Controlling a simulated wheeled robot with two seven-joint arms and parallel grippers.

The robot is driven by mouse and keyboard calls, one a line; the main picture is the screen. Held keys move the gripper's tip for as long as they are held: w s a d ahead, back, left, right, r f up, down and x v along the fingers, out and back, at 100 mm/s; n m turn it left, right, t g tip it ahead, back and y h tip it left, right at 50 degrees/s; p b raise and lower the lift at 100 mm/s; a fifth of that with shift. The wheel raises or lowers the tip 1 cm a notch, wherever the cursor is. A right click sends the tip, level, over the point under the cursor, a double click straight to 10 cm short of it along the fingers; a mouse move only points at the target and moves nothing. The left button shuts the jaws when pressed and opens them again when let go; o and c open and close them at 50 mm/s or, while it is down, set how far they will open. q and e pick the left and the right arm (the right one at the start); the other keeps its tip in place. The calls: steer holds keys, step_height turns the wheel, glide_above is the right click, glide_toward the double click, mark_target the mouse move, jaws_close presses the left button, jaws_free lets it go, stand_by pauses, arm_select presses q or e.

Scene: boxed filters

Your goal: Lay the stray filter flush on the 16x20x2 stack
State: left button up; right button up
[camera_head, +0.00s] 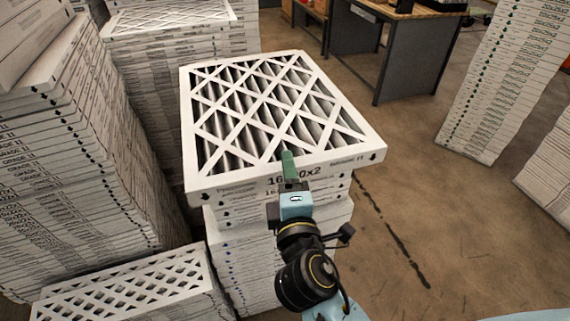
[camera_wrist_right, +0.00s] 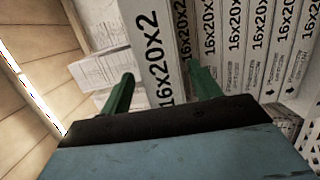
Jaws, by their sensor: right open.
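The stray filter (camera_head: 228,186), a white-framed pleated panel with a lattice face, lies on top of the 16x20x2 stack (camera_head: 335,196). It is offset from the filters below, with its right corner overhanging them. Its printed edge shows in the right wrist view (camera_wrist_right: 153,45), with more 16x20x2 edges (camera_wrist_right: 235,40) to the right. My right gripper (camera_head: 288,168) is at its near edge, with one green finger above the top face. In the wrist view the open fingers (camera_wrist_right: 160,90) stand either side of that edge. The lower finger is hidden in the head view. My left gripper is not in view.
Tall filter stacks stand close on the left (camera_head: 75,170) and behind (camera_head: 185,42). A low lattice-topped stack (camera_head: 130,285) is at the front left. Another stack (camera_head: 510,75) and a workbench (camera_head: 410,55) are at the right. The floor (camera_head: 440,215) right of the stack is clear.

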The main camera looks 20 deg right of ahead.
steer(key=s+a+b, duration=0.1)
steer(key=s, duration=0.6)
steer(key=shift+b, duration=0.35)
steer(key=shift+f, duration=0.1)
